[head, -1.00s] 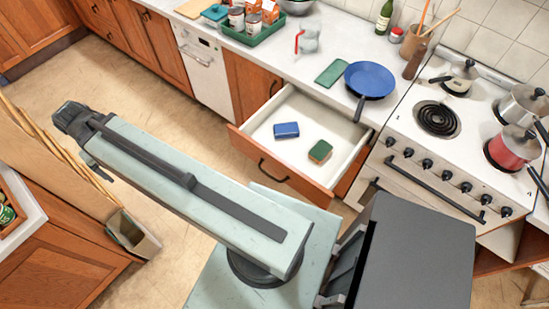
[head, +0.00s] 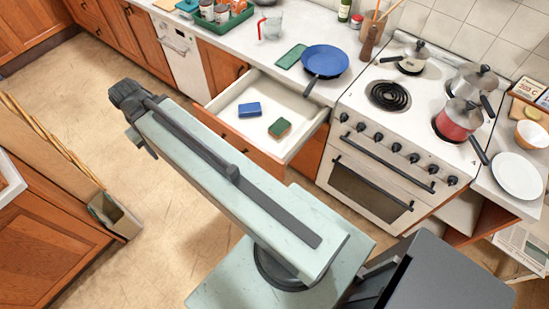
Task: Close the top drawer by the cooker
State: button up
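The top drawer (head: 298,112) stands pulled out below the worktop, just left of the cooker (head: 396,140). It has a wooden front and a white inside. A blue box-shaped item (head: 249,110) and a green-and-brown sponge-like block (head: 279,128) lie in it. My pale green arm reaches from the lower middle to the upper left, in front of the drawer, and covers part of its front. The arm's far end is over the floor, left of the drawer. My gripper is not visible.
A blue pan (head: 324,61) sits on the worktop above the drawer, its handle jutting over the drawer's right side. Pots, including a red one (head: 458,120), stand on the cooker. A beige bin (head: 118,216) stands at left. Floor (head: 100,130) between bin and drawer is clear.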

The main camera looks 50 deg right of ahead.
aim_at(249, 136)
jog(key=u, duration=0.35)
jog(key=k, duration=0.3)
jog(key=z, duration=0.75)
jog(key=i, duration=0.95)
jog(key=z, duration=0.5)
